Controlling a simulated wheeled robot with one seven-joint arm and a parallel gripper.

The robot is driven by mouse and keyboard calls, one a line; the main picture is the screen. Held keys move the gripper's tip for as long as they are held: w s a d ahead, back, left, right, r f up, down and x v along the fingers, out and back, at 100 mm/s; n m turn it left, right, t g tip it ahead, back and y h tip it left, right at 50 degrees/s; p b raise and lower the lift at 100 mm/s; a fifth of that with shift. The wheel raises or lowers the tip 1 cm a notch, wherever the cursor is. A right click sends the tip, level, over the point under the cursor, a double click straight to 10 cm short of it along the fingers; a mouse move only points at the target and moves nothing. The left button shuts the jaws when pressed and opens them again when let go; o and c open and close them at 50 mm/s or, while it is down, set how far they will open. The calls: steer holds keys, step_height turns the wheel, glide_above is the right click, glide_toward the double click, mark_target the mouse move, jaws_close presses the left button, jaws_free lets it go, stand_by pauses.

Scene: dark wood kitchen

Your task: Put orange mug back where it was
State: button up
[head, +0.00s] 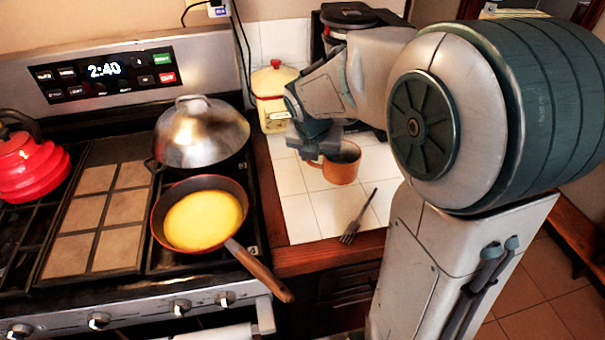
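The orange mug (342,171) is upright on or just above the white tiled counter (301,216), right of the stove; I cannot tell if its base touches the tiles. Its handle points left. My gripper (318,147) is at the mug's left side, by the handle and the rim. My gripper's fingers are small and partly hidden, so I cannot tell whether they are open or closed on the mug.
A cream and red canister (272,97) stands behind my gripper, with a dark appliance (345,17) at the back. A fork-like utensil (358,218) lies in front of the mug. A pan (201,216), a domed lid (201,133) and a red kettle (30,165) are on the stove.

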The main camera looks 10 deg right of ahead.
steer(key=w+a+f, duration=0.2)
steer(key=w, duration=0.1)
steer(key=w+a+f, duration=0.2)
steer(key=w, duration=0.1)
steer(key=w+a+f, duration=0.1)
steer(key=w+f, duration=0.1)
steer(key=w, duration=0.2)
steer(key=shift+w+a+f, duration=0.1)
steer(key=shift+a+f, duration=0.3)
steer(key=shift+f, duration=2)
steer(key=shift+f, duration=0.1)
steer(key=o, duration=1.3)
